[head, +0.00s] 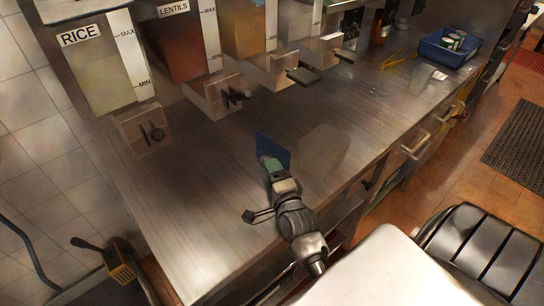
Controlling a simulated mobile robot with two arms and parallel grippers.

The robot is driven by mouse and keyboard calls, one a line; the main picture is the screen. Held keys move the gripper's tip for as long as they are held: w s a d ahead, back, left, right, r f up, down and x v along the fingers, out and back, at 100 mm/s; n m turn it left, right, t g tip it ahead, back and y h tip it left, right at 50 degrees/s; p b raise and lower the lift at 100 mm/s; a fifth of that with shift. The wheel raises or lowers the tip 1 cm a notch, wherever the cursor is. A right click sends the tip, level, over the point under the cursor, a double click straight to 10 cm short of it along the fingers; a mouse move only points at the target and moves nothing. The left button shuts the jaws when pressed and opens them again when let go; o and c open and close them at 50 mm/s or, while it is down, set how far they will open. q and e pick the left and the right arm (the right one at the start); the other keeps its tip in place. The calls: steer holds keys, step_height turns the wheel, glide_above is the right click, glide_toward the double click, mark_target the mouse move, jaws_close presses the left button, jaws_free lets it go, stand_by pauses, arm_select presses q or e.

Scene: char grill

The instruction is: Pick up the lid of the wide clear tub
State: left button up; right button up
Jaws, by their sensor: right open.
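A wide clear tub (322,148) shows only as a faint see-through shape on the steel counter, right of my right gripper. A flat dark blue piece (280,147) is at the tip of my right gripper (270,162), left of the tub. It may be the lid, but I cannot tell for sure, nor whether it touches the gripper. My right gripper is open, over the middle of the counter. Its fingers are small and partly hidden by its own body. My left gripper is out of view.
Dispensers labelled rice (103,66) and lentils (182,42) line the back of the steel counter (190,215), with more beside them. A blue crate (447,49) stands at the far right end. The counter's left part is clear. Drawer handles (415,146) stick out along its front.

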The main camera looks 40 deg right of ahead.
steer(key=x, duration=0.1)
steer(key=b+x, duration=0.1)
steer(key=x, duration=0.1)
steer(key=b+x, duration=0.1)
steer(key=shift+w+a+f, duration=0.1)
steer(key=shift+w+a, duration=0.1)
steer(key=shift+w+d, duration=0.15)
steer(key=shift+w, duration=0.2)
steer(key=shift+s, duration=0.1)
steer(key=c, duration=1)
